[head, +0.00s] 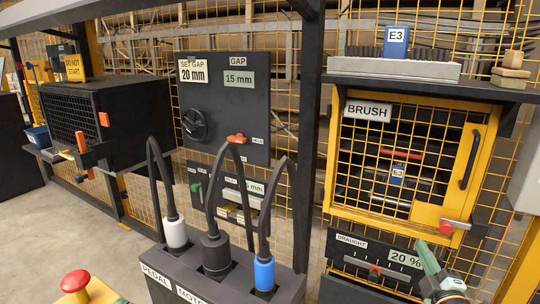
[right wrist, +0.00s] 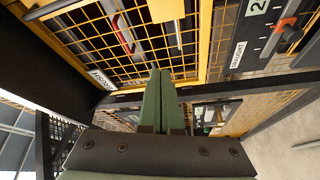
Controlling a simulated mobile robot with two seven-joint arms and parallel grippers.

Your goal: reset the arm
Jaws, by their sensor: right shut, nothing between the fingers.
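My right gripper (head: 421,244) is at the lower right of the head view, its green fingers pointing up and left beside the draught panel (head: 345,250). In the right wrist view its fingers (right wrist: 160,74) are pressed together with nothing between them. It appears apart from the panel and from the yellow mesh door marked BRUSH (head: 428,212) above it.
A box with three hoses and plugs, white (head: 175,233), black (head: 215,254) and blue (head: 264,273), stands in front. A red button (head: 75,281) is at lower left. A shelf (head: 430,83) juts out above the door. Floor is clear at left.

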